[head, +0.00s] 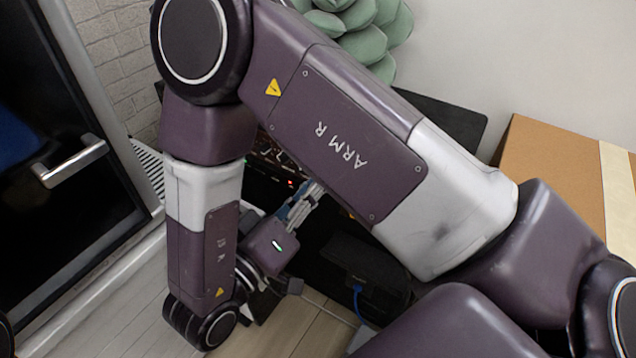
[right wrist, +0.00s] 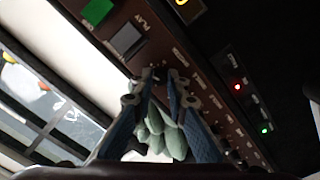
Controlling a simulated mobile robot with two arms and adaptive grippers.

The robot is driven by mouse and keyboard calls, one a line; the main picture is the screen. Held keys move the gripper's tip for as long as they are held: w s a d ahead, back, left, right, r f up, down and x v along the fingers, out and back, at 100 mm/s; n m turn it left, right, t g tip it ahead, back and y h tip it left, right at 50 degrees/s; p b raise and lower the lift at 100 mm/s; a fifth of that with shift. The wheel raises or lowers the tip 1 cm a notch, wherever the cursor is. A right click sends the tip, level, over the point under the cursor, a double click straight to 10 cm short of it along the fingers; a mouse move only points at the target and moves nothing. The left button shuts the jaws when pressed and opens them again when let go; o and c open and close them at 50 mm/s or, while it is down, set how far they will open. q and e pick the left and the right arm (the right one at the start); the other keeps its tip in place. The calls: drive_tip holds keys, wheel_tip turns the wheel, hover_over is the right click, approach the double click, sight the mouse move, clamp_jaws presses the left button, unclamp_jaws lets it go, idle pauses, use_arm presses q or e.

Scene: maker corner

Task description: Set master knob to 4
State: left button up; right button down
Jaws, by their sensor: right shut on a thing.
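The dark control panel (head: 262,160) of a device shows in the head view, partly hidden behind my right arm. In the right wrist view the panel (right wrist: 205,110) runs diagonally, with a row of small labels too blurred to read. My right gripper (head: 312,190) reaches to the panel's front. In the right wrist view its fingertips (right wrist: 160,78) are close together at the panel, shut on a small knob that they mostly hide. I cannot read that knob's label or setting. My left gripper is not in view.
The panel also bears a green button (right wrist: 97,12) and a grey button (right wrist: 126,38) marked PLAY. Red (right wrist: 237,86) and green (right wrist: 264,130) lights glow on a dark unit beside it. A cardboard box (head: 560,165) stands right, a green plant (head: 365,40) behind, a dark door (head: 70,190) left.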

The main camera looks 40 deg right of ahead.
drive_tip(key=n, duration=2)
drive_tip(key=shift+s+f+t+p, duration=0.1)
drive_tip(key=shift+f+t+p, duration=0.15)
drive_tip(key=shift+t+p, duration=0.1)
drive_tip(key=shift+n, duration=0.3)
drive_tip(key=c, duration=2.2)
unclamp_jaws()
drive_tip(key=shift+r, duration=0.15)
wheel_tip(320, 180, up, 10)
drive_tip(key=shift+f, duration=0.1)
